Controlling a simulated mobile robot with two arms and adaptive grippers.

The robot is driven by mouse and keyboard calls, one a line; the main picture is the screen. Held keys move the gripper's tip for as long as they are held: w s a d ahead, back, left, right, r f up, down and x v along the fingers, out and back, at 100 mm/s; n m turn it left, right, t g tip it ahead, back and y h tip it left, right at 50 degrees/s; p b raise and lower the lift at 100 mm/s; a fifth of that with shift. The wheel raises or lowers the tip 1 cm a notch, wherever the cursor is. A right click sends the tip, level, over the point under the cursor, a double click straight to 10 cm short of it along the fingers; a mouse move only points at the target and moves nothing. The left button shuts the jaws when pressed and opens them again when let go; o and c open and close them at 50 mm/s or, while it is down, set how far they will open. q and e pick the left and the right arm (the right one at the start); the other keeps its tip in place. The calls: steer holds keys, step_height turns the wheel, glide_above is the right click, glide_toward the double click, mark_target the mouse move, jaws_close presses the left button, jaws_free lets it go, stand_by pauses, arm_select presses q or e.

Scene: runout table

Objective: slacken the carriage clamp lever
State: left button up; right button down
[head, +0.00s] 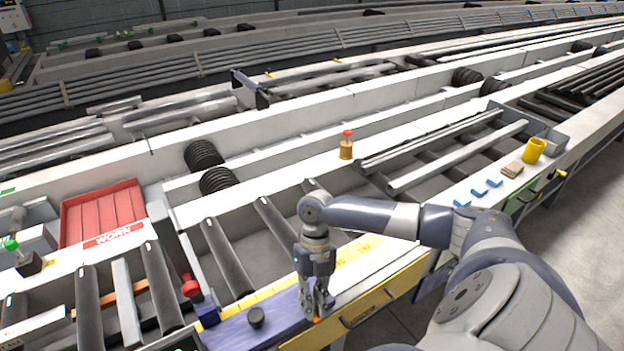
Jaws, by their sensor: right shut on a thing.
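My right gripper (317,306) points down at the front edge of the table, over the right end of a blue-purple carriage (235,331). Its fingers are shut on the clamp lever, mostly hidden between them; a small orange bit (317,320) shows at the fingertips. I cannot tell the lever's angle. A black round knob (256,317) stands on the carriage, left of the gripper. My left gripper is not in view.
A yellow rail with a scale (358,250) runs beside the carriage. A red knob (190,288) on a dark blue block stands to the left. A red tray (103,216), a red-topped brass piece (346,146) and a yellow cup (534,150) stand farther off. Dark rollers (228,258) lie behind the carriage.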

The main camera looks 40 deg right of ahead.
steer(key=c, duration=1.6)
jaws_free()
steer(key=shift+a, duration=0.1)
steer(key=v, duration=1.2)
steer(key=shift+w, duration=0.1)
